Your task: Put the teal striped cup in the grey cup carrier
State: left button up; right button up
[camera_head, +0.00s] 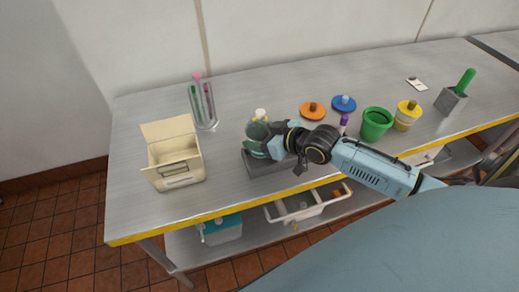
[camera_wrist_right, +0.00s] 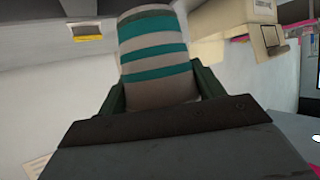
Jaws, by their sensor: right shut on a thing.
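The teal striped cup (camera_wrist_right: 155,62), white with teal bands, stands between the fingers of my right gripper (camera_wrist_right: 158,80) in the right wrist view. The gripper is shut on it. In the head view my right gripper (camera_head: 262,140) is over the grey cup carrier (camera_head: 268,170), near the table's front edge. The gripper and wrist hide much of the carrier and most of the cup there, so I cannot tell whether the cup touches the carrier. My left gripper is not in view.
A cream box (camera_head: 178,172) with an open lid stands left of the carrier. A clear holder with sticks (camera_head: 203,108) is behind. A green cup (camera_head: 376,123), a yellow cup (camera_head: 406,117), and orange (camera_head: 312,111) and blue (camera_head: 343,104) lids are to the right.

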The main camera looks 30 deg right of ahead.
jog(key=shift+f, duration=2.65)
jog(key=shift+b, duration=0.3)
jog(key=shift+f, duration=0.2)
jog(key=o, duration=1.1)
jog(key=shift+c, duration=0.2)
jog(key=shift+r, duration=0.1)
jog(key=shift+s+d+r, duration=0.1)
jog(key=shift+s+r, duration=0.05)
jog(key=p+v, duration=0.1)
jog(key=v, duration=1)
jog(key=shift+s, duration=0.25)
jog(key=shift+r, duration=0.1)
